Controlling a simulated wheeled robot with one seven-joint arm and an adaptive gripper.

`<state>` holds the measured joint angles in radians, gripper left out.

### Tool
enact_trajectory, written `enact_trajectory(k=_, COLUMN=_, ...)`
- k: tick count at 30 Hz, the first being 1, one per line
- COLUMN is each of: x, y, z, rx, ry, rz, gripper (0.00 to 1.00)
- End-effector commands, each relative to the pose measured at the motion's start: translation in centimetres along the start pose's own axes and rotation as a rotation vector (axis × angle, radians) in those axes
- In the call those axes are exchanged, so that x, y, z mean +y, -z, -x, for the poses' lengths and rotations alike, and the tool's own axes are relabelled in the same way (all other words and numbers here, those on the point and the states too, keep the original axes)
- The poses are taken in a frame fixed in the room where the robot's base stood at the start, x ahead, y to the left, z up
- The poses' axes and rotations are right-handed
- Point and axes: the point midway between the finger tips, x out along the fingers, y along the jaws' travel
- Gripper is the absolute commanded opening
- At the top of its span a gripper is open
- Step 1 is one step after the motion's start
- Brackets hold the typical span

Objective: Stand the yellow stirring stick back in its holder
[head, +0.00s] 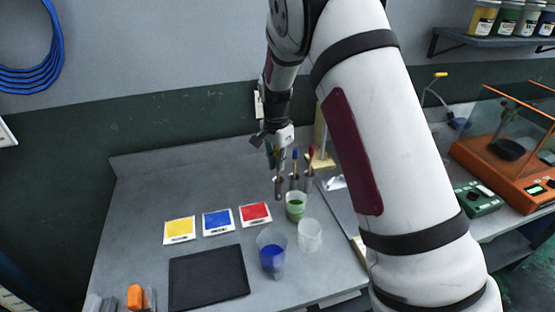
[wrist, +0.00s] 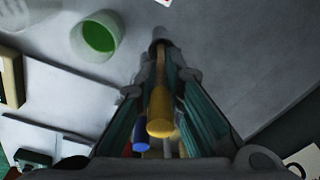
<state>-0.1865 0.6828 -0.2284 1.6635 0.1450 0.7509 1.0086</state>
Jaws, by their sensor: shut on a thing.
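My gripper (head: 275,158) is shut on the yellow stirring stick, whose yellow end (wrist: 160,112) shows between the fingers in the wrist view. The stick's thin shaft runs away from the camera toward a grey metal tube of the holder (wrist: 159,36). In the head view, the gripper is right above the leftmost holder tube (head: 278,188). I cannot tell whether the lower end is inside the tube or just over it. A blue stick (head: 295,155) and a red stick (head: 311,153) stand in the tubes to the right. The gripper hides most of the yellow stick in the head view.
A cup of green liquid (head: 295,207), a clear cup (head: 310,236) and a cup of blue liquid (head: 272,252) stand in front of the holder. Yellow (head: 179,230), blue (head: 218,222) and red (head: 255,214) cards and a black mat (head: 208,278) lie left. The back-left bench is clear.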

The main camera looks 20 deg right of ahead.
Motion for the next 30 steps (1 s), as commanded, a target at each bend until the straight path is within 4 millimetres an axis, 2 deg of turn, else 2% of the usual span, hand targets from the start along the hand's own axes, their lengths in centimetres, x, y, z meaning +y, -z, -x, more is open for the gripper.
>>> enact_trajectory(k=8, x=0.0, y=0.0, z=-0.1, rx=0.0, ry=0.0, rz=0.0, gripper=0.0)
enact_trajectory(k=9, x=0.0, y=0.0, z=-0.1, rx=0.0, ry=0.0, rz=0.0, gripper=0.11)
enact_trajectory(k=12, x=0.0, y=0.0, z=-0.1, rx=0.0, ry=0.0, rz=0.0, gripper=0.33)
enact_trajectory(k=23, x=0.0, y=0.0, z=0.2, rx=0.0, ry=0.001, rz=0.0, gripper=0.33)
enact_trajectory(k=26, x=-0.1, y=0.0, z=1.2, rx=0.001, ry=0.002, rz=0.0, gripper=0.33)
enact_trajectory(k=30, x=-0.1, y=0.0, z=3.6, rx=0.002, ry=0.004, rz=0.001, gripper=0.33)
